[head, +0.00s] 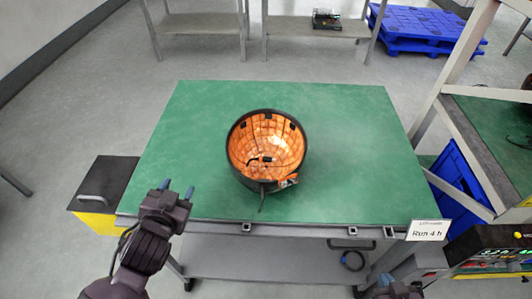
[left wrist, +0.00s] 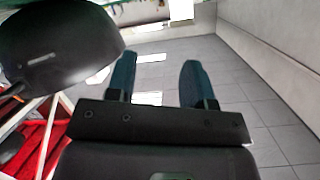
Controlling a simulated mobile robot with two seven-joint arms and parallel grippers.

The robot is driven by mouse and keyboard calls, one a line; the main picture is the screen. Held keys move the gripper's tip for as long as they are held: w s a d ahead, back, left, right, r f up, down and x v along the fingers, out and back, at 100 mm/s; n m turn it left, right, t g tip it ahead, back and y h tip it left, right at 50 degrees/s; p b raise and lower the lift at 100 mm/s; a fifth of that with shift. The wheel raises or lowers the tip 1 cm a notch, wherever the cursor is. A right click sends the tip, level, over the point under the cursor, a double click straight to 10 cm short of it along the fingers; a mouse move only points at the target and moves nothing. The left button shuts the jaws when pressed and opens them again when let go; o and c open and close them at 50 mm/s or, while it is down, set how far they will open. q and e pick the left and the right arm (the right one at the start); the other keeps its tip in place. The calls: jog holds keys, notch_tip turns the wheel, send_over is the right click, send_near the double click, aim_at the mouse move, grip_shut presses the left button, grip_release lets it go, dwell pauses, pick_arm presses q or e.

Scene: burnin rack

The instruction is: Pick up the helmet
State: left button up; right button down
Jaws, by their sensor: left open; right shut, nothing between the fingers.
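The helmet (head: 267,150) lies upside down on the green table top, its dark rim up and its orange lining showing. A strap or cord hangs over its near edge. My left gripper (head: 177,189) is open and empty at the table's near left edge, well left of the helmet and apart from it. Its two blue fingers show spread in the left wrist view (left wrist: 158,80), with only floor between them. My right gripper (head: 388,283) is shut and empty at the bottom edge of the head view, in front of the table and partly cut off.
The green table (head: 350,120) is otherwise clear around the helmet. A black-topped case (head: 105,180) stands at its left. A rack (head: 455,130) and a blue crate (head: 455,175) stand at the right. A dark rounded shape (left wrist: 60,45) fills the left wrist view's upper left; I cannot identify it.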

pick_arm(q)
jog(key=w+d+r+m+t+h, duration=0.1)
jog(key=w+d+r+m+h, duration=0.2)
jog(key=d+r+m+h, duration=0.35)
jog(key=w+d+r+m+t+h, duration=0.1)
jog(key=w+d+r+m+h, duration=0.3)
jog(key=d+r+m+h, duration=0.25)
jog(key=d+m+g+h, duration=0.5)
jog(key=d+m+g, duration=0.1)
jog(key=m+g, duration=0.1)
jog(key=m+g+y+p, duration=0.1)
jog(key=m+g+y, duration=1)
jog(key=y, duration=0.5)
send_near(233, 147)
jog(key=shift+s+d+f+m+t, duration=0.15)
jog(key=shift+s+d+m+t, duration=0.2)
jog(key=shift+m+t, duration=0.2)
jog(key=f, duration=0.4)
jog(key=shift+d+f, duration=0.25)
jog(key=shift+f, duration=0.15)
jog(key=shift+w+d+f+b, duration=0.1)
jog(key=shift+f+b, duration=0.2)
jog(key=shift+f, duration=1.15)
jog(key=shift+w+d+f+b, duration=0.1)
jog(key=shift+f+b, duration=0.15)
jog(key=shift+f, duration=1.2)
